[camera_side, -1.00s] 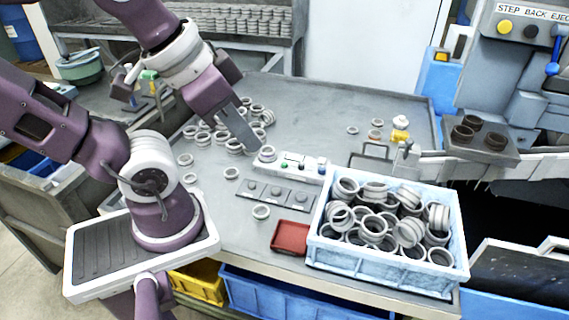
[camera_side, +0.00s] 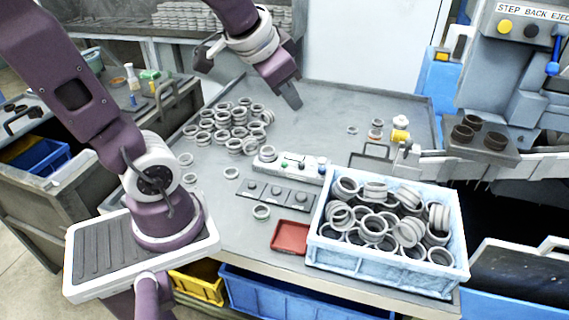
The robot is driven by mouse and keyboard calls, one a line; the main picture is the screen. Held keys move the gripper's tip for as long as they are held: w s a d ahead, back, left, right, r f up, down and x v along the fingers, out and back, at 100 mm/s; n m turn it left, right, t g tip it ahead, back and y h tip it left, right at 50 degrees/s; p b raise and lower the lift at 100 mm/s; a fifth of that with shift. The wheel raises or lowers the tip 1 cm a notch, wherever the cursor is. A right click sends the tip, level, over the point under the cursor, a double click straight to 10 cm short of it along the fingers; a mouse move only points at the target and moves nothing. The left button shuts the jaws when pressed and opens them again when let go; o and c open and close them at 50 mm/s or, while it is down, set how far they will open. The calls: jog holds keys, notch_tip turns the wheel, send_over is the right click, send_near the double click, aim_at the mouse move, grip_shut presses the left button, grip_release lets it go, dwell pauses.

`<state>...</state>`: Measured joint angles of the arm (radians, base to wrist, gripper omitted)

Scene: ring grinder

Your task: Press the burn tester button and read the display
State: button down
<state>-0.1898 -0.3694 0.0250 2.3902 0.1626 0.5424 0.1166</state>
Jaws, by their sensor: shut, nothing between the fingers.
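A white box-shaped device (camera_side: 292,166), apparently the burn tester, lies on the grey table near its middle. A grey ring (camera_side: 267,154) sits on its left end. A small green button (camera_side: 285,163) shows on its top, and a bluish patch, perhaps the display, is at its right end; it is too small to read. My gripper (camera_side: 293,101) is shut and empty. It is raised above the table, above the device in the picture and apart from it.
A grey strip with several round seats (camera_side: 279,195) lies in front of the device. A red tray (camera_side: 291,237) and a blue crate (camera_side: 333,257) full of rings stand at the front. Loose rings (camera_side: 235,146) cover the table's left side. A machine (camera_side: 515,90) stands at right.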

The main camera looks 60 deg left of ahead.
jog(key=w+a+f+m+y, duration=0.1)
jog(key=w+a+f, duration=0.3)
jog(key=w+a, duration=0.55)
jog(key=m+t, duration=0.2)
jog(key=m, duration=0.2)
send_over(282, 164)
notch_tip(282, 164, down, 24)
jog(key=shift+f, duration=4.35)
jog(key=shift+f, duration=0.4)
